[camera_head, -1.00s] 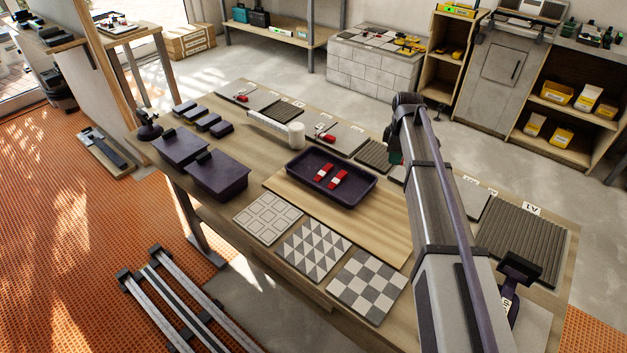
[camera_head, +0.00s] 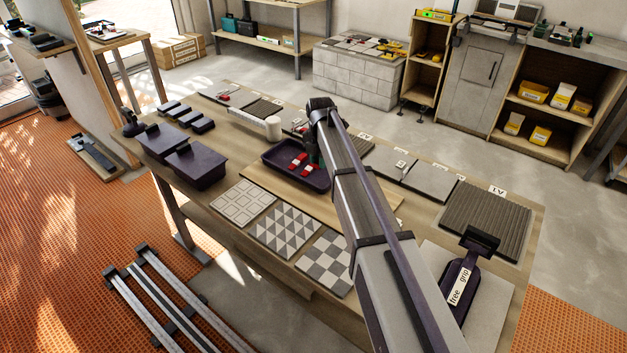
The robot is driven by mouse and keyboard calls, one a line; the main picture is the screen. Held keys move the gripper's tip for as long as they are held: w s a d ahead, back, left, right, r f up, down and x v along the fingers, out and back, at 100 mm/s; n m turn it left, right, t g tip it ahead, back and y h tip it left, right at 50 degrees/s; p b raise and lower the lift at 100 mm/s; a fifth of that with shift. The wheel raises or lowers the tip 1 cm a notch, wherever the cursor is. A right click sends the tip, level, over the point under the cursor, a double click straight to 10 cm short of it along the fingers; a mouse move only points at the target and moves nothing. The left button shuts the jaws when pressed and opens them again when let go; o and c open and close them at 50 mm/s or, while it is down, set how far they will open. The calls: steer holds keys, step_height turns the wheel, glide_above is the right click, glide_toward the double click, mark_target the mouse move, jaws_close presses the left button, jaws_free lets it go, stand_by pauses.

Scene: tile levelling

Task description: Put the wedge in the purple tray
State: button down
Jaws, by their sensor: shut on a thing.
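The purple tray (camera_head: 272,168) stands on the wooden board in the middle of the table. Red-and-white wedges (camera_head: 296,166) lie in it, partly crowded by my arm's end. My arm reaches in from the lower right, and my gripper (camera_head: 312,156) points down over the tray's right part. The gripper is small, dark and mostly hidden by my wrist. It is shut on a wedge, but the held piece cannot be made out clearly.
Patterned tiles (camera_head: 285,230) lie along the front edge. Grey tiles (camera_head: 430,182) and a ribbed tile (camera_head: 485,220) lie to the right, near a purple "free grip" tool (camera_head: 458,285).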

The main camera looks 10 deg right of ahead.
mark_target(319, 180)
step_height(319, 180, down, 6)
steer(key=b, duration=0.4)
steer(key=shift+f, duration=0.15)
steer(key=shift+r, duration=0.25)
steer(key=shift+f, duration=0.2)
steer(key=c, duration=1)
jaws_free()
steer(key=shift+r, duration=0.15)
